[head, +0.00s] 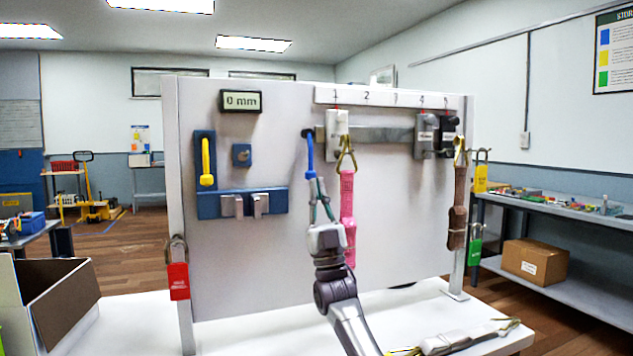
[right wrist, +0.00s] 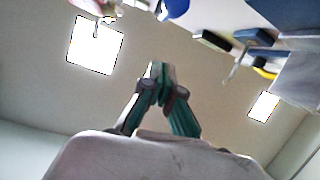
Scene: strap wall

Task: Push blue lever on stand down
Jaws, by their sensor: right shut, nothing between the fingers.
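In the right wrist view the shut fingers (right wrist: 160,68) show, with a blue part (right wrist: 174,8), likely the lever, cut by the top edge. My left gripper is out of view.
A pink strap (head: 348,200) hangs just right of my right gripper, a brown strap (head: 457,215) farther right. A yellow handle (head: 207,162) and a display reading 0 mm (head: 241,101) are on the panel's left. An open box (head: 60,300) stands at the left.

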